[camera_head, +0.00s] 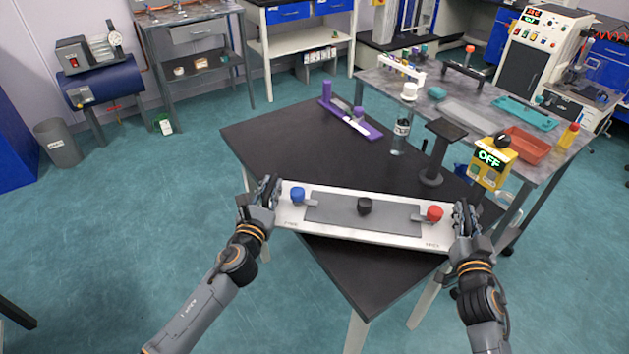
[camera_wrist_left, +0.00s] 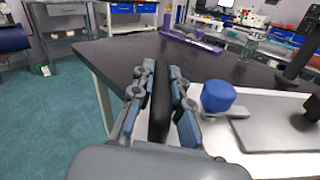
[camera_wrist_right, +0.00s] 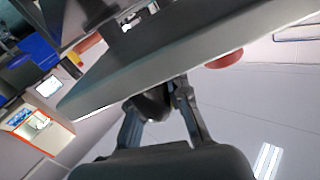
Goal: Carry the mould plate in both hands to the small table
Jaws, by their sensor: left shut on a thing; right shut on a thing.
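The mould plate (camera_head: 335,213) is a long white plate with a grey middle panel, a blue knob (camera_head: 298,195), a black knob (camera_head: 364,206) and a red knob (camera_head: 435,213). It lies across the near part of a black-topped table (camera_head: 285,145), tilted slightly down to the right in the head view. I cannot tell whether it touches the tabletop. My left gripper (camera_head: 267,190) is shut at its left end; the left wrist view shows the fingers around a black handle (camera_wrist_left: 160,105). My right gripper (camera_head: 461,216) is shut at its right end, on a dark handle (camera_wrist_right: 150,105).
On the black table stand a purple rack (camera_head: 350,120), a clear bottle (camera_head: 400,136) and a dark stand (camera_head: 434,150). Open floor (camera_head: 110,240) lies at the left.

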